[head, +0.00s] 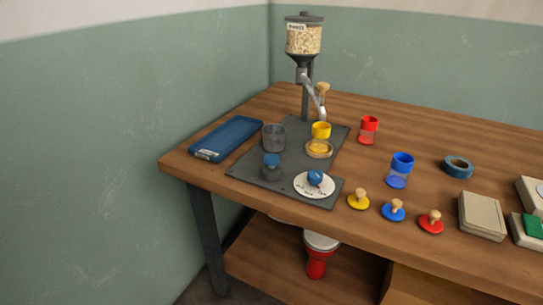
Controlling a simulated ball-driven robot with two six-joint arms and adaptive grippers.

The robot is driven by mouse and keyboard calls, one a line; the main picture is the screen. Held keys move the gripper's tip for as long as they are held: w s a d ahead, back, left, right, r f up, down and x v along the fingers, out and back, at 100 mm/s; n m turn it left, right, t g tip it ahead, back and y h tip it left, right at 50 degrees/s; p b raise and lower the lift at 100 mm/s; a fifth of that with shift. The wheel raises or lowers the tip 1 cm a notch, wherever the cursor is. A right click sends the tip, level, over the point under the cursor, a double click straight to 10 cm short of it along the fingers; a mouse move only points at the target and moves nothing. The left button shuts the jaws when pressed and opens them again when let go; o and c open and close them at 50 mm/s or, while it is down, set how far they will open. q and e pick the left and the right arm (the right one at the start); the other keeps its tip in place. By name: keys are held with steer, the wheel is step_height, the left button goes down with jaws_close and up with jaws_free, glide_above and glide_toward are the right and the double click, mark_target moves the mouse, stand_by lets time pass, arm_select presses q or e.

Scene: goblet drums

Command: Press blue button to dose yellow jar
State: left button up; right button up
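A blue button (271,159) sits on top of a dark grey post at the front left of a dark grey base plate (245,169). A round white dial (305,188) with a blue knob (315,177) lies to its right. A yellow jar (321,129) with a clear lower part stands on a round wooden coaster (320,152) on the plate. The dispenser (303,42), a hopper of pale grains on a post, stands at the back; its metal spout (320,108) comes down just above or behind the jar. Neither gripper is in view.
A grey cup (273,138) stands left of the yellow jar, beside a blue tray (226,138). A red jar (369,125) and blue jar (402,163) stand right. Yellow (358,202), blue (393,213) and red (431,225) lids with wooden knobs line the front edge.

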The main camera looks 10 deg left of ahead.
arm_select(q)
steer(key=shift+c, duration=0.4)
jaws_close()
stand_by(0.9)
